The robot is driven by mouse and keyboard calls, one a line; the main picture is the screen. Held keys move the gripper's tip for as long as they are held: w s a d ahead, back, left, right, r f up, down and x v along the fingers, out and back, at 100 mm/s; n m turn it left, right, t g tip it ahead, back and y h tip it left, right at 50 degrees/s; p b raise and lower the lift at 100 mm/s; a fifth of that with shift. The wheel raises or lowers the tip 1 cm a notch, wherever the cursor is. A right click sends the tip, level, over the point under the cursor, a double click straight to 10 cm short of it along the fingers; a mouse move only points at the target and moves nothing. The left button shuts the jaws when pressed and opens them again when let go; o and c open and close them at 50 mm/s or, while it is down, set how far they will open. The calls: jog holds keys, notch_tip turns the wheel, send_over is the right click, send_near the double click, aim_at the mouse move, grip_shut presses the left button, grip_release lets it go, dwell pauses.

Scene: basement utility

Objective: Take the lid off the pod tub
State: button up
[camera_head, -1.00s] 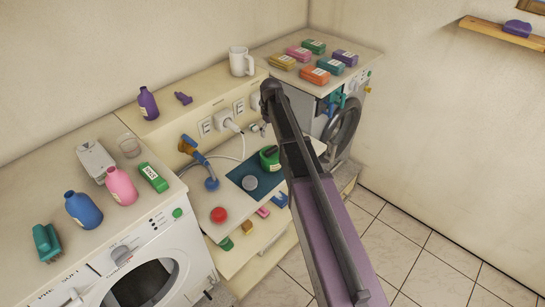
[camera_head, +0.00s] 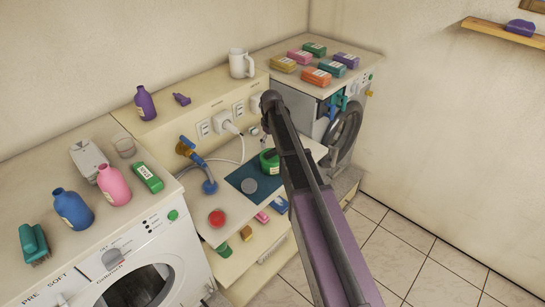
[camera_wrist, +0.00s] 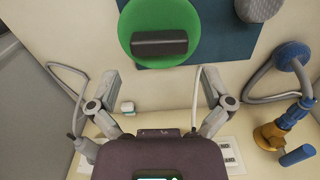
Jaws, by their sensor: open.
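The lid is on the tub. My gripper (camera_wrist: 156,78) is open and empty, its two fingers spread wide just below the handle in the picture, apart from it.
The tub stands at a blue mat (camera_head: 241,177) with a grey round thing (camera_head: 249,184) on it. A blue-and-brass hose fitting (camera_wrist: 280,135) and grey hose lie close by. A white plug (camera_head: 229,127) sits at the sockets. A red round thing (camera_head: 217,218) is nearer the front.

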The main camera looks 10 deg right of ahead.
aim_at(272, 150)
jog(key=shift+f, duration=0.1)
jog(key=shift+f+b, duration=2.5)
jog(key=shift+b, duration=0.15)
jog(key=c, duration=0.6)
